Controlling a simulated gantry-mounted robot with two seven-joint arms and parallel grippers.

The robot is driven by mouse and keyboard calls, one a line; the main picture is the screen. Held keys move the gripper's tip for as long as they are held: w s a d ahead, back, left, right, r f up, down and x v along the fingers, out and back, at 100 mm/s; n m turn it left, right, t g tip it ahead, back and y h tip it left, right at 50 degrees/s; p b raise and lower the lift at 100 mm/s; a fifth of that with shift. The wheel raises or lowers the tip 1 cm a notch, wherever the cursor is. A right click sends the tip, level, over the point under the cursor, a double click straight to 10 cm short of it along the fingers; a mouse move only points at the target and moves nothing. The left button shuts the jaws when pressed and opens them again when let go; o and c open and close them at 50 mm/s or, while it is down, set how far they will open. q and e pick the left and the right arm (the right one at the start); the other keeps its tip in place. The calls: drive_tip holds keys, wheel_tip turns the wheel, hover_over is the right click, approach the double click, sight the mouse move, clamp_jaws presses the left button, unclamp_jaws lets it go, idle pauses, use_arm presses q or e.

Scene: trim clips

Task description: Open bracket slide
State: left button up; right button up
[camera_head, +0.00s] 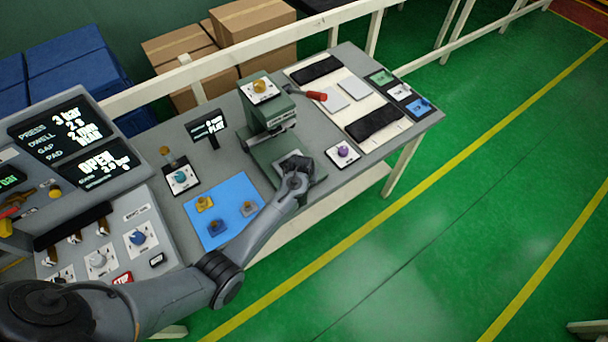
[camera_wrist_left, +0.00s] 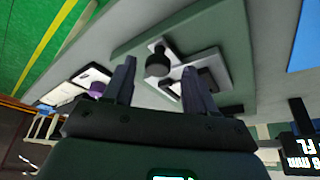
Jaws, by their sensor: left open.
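The green press (camera_head: 262,122) stands on the bench, with its green base reaching toward the front edge. A pale metal slide plate with a black round knob (camera_wrist_left: 157,63) lies on this base in the left wrist view. My left gripper (camera_head: 295,168) is over the front of the press base and hides most of the slide in the head view. In the left wrist view its fingers (camera_wrist_left: 158,68) are open, one on each side of the knob, with gaps on both sides. I cannot tell the exact height of the fingertips over the knob. My right gripper is not in view.
A blue mat (camera_head: 232,192) with several small clips lies left of the press. A purple-knobbed box (camera_head: 343,153) sits to its right. A small display (camera_head: 207,126) and a control panel (camera_head: 103,247) stand left.

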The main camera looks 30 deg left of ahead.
use_arm(q)
drive_tip(key=p+v, duration=0.1)
drive_tip(key=v, duration=0.9)
drive_tip(key=shift+r, duration=0.1)
drive_tip(key=s+f+g+p, duration=0.25)
drive_tip(key=s+f, duration=0.45)
drive_tip(key=s, duration=0.4)
drive_tip(key=s+d+r+m+h+p, duration=0.1)
drive_tip(key=s+r+p, duration=0.1)
drive_tip(key=s, duration=0.5)
drive_tip(key=s+d+r+m+p, duration=0.1)
drive_tip(key=s+d+p, duration=0.1)
drive_tip(key=s, duration=0.4)
drive_tip(key=s+d+r+m+t, duration=0.1)
drive_tip(key=s+d+r+m, duration=0.1)
drive_tip(key=r, duration=0.6)
drive_tip(key=s+d+r+m+t+h, duration=0.1)
drive_tip(key=s+d+r+m, duration=0.1)
drive_tip(key=r, duration=0.7)
drive_tip(key=shift+s+m+p, duration=0.35)
drive_tip(key=shift+m+p, duration=0.05)
